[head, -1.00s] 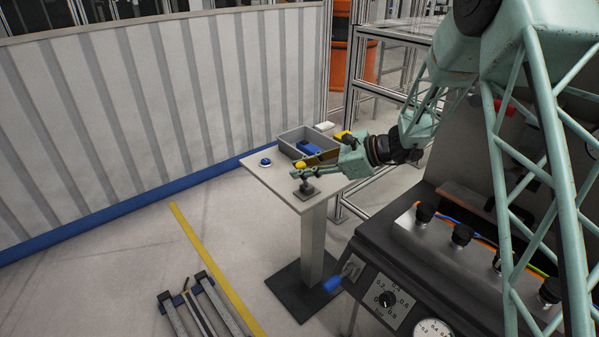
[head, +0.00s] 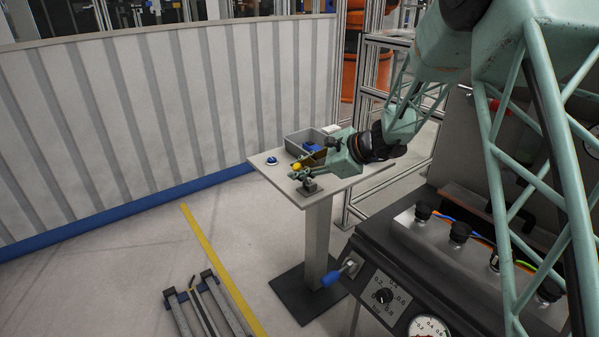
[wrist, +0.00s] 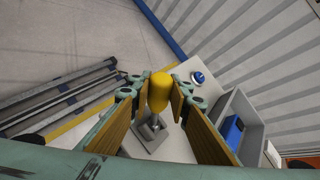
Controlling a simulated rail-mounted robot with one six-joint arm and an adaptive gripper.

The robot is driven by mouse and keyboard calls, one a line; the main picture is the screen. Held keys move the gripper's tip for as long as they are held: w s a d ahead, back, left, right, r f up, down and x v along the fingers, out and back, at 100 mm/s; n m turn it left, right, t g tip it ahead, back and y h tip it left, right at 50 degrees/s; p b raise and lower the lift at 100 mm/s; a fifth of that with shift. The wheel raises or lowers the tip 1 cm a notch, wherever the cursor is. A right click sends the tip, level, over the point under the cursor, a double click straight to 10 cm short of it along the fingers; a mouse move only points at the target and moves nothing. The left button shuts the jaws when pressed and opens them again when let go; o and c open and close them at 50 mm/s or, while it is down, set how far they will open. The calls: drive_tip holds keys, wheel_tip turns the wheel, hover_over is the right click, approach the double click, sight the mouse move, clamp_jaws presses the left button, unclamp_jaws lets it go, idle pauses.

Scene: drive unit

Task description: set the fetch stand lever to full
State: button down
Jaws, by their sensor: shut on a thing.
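The fetch stand lever has a yellow knob (head: 296,166) and a small grey base (head: 310,187) on the stand's pale top (head: 345,184). The lever leans away from its base, to the left in the head view. My gripper (head: 300,170) is shut on the knob, coming from the right. In the wrist view the yellow knob (wrist: 159,90) sits between the wooden-looking finger pads of my gripper (wrist: 158,100), with the lever's base (wrist: 151,133) below. The fingers hide much of the lever shaft in the head view.
A blue button (head: 271,161) and a grey bin (head: 296,146) holding a blue block (head: 311,147) are close by on the stand. A ribbed wall (head: 150,115) is behind; floor is open at left.

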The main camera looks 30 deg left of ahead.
drive_tip(key=shift+s+f, duration=0.1)
drive_tip(key=c, duration=2.4)
unclamp_jaws()
drive_tip(key=v, duration=1.2)
